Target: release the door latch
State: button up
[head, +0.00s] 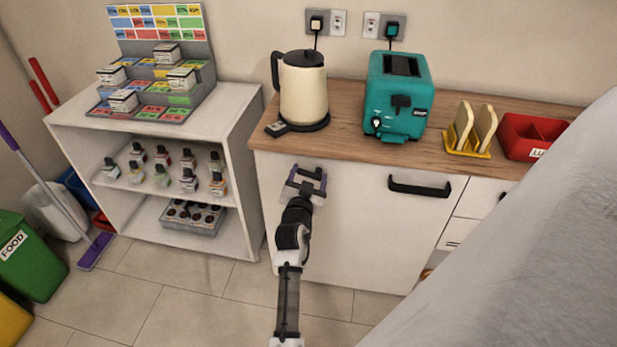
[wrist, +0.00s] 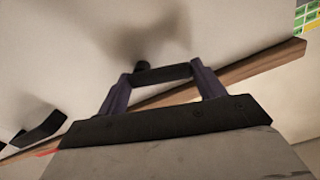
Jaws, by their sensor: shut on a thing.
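My gripper (head: 306,183) is at the upper left of the white cabinet door (head: 350,235), just below the wooden counter edge. In the wrist view, the two purple fingers of my gripper (wrist: 162,80) stand apart, with a short black bar, the door latch (wrist: 162,74), spanning the gap between them. My gripper is shut on this latch. A small round black knob shows at one end of the bar. In the head view, my gripper mostly hides the latch. A black bar handle (head: 419,187) sits further right on the door front; the door lies flush and closed.
On the counter (head: 347,130) stand a cream kettle (head: 303,90), a teal toaster (head: 396,97), a yellow toast rack (head: 468,145) and a red box (head: 530,138). A white shelf unit (head: 225,125) with bottles is left of the cabinet. The tiled floor in front is clear.

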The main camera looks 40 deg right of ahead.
jog(key=shift+f+n+b, duration=0.2)
jog(key=shift+n+b, duration=0.15)
jog(key=shift+n, duration=0.35)
jog(key=shift+f+n, duration=0.15)
jog(key=shift+n, duration=0.75)
jog(key=o, duration=1)
jog(key=b+v, duration=0.3)
jog(key=v, duration=1)
jog(key=shift+s+a+b, duration=0.25)
jog(key=shift+a+b, duration=0.05)
jog(key=shift+b, duration=0.1)
